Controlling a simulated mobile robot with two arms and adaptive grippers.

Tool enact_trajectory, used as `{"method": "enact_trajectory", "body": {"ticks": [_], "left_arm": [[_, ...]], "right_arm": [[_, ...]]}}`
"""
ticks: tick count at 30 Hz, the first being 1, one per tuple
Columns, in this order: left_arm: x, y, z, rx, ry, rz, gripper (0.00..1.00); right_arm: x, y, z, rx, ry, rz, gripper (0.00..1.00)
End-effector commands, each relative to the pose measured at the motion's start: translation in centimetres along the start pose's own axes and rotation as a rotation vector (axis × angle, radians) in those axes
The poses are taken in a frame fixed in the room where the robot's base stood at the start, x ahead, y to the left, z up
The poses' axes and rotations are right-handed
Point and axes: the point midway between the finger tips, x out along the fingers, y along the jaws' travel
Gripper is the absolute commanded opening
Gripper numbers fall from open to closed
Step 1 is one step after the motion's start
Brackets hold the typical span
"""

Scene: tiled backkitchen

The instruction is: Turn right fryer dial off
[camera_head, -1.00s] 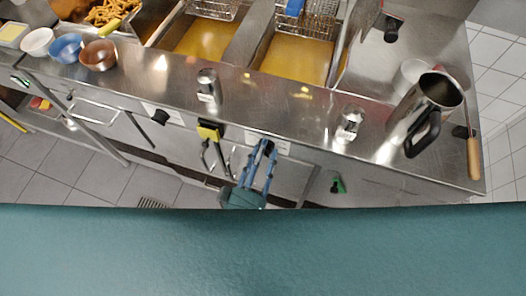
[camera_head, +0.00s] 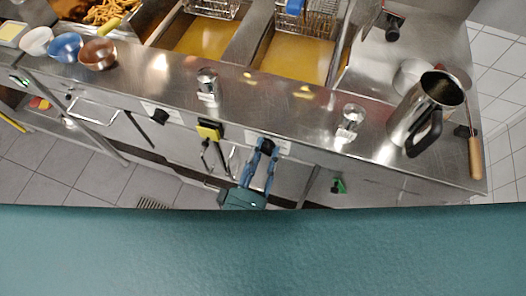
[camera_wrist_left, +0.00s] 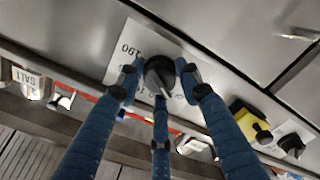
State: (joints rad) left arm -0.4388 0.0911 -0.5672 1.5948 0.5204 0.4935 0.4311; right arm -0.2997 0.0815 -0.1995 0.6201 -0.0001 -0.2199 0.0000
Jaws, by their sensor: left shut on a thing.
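The right fryer dial (camera_head: 267,145) is a black round knob on the front panel below the right oil vat. In the left wrist view the dial (camera_wrist_left: 161,74) sits on a white label with temperature figures. Its pointer setting is hard to read. My left gripper (camera_head: 264,152) has blue fingers that reach up from below. In the left wrist view its fingertips (camera_wrist_left: 158,78) close around the dial from both sides, with a third finger below. My right gripper is not in view.
A left dial (camera_head: 160,116) and a yellow-topped fitting (camera_head: 209,131) are on the same panel to the left. The steel counter above holds shakers (camera_head: 208,82) and a steel jug (camera_head: 428,110). Fryer baskets (camera_head: 308,22) hang over the oil.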

Motion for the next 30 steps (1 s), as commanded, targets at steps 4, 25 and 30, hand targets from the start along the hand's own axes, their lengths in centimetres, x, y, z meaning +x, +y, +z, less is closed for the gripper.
{"method": "enact_trajectory", "body": {"ticks": [4,25,30], "left_arm": [[-0.2,-0.4,0.6,0.000,-0.014,-0.009,0.09],[-1.6,-0.2,0.3,0.002,-0.008,-0.004,0.54],[-5.1,-0.2,0.4,0.001,-0.011,-0.006,0.54]], "right_arm": [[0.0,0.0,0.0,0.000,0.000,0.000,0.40],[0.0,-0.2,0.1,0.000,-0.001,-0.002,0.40],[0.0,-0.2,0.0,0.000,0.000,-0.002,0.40]]}}
